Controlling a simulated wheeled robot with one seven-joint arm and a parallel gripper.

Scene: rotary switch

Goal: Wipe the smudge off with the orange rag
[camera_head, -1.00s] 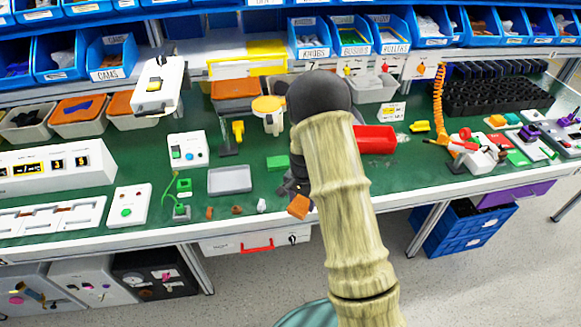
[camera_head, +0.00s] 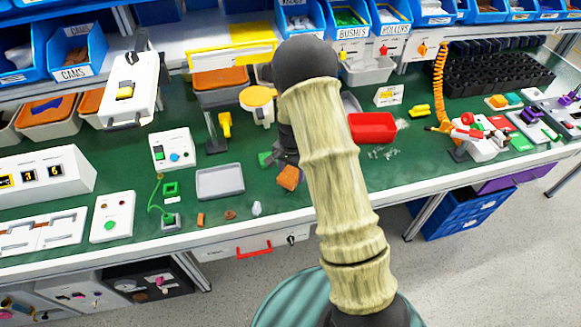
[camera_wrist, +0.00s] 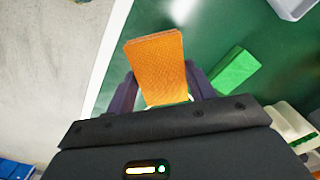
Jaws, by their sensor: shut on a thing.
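The orange rag (camera_head: 289,177) is in my gripper (camera_head: 285,158), above the green worktop near its front middle. In the wrist view the rag (camera_wrist: 155,65) stands out between the two dark fingers of my gripper (camera_wrist: 160,85), which are shut on it. Pale whitish marks (camera_head: 383,153) lie on the worktop just in front of the red tray, right of my arm; I cannot tell for sure that they are the smudge. My arm hides part of the worktop behind it.
A green block (camera_head: 265,158) lies close by the rag; it also shows in the wrist view (camera_wrist: 233,70). A grey tray (camera_head: 220,182) is to the left. The red tray (camera_head: 372,127) stands behind the pale marks. The worktop right of the marks is fairly clear.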

